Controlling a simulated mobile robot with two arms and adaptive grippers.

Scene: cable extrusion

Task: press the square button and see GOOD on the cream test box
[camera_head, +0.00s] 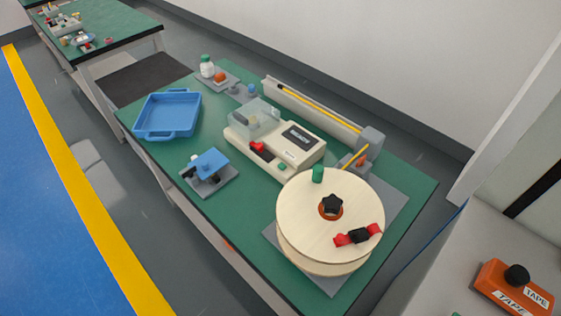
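The cream test box (240,140) stands on the green table (190,92), right of the picture's centre. Its dark display (298,137) carries light marks too small to read. A clear cover (256,116) stands over its left end. A red part (257,147) sits on its front side, and a small green button (282,167) is at its front right corner. I cannot tell whether the green button is square or pressed. Neither of my grippers is in view.
A large wooden spool (310,200) with a black knob stands right of the box. A blue tray (166,114), a blue-topped fixture (208,166) and a white bottle (207,66) are to the left. A long rail (312,106) runs behind. An orange tape unit (507,288) is bottom right.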

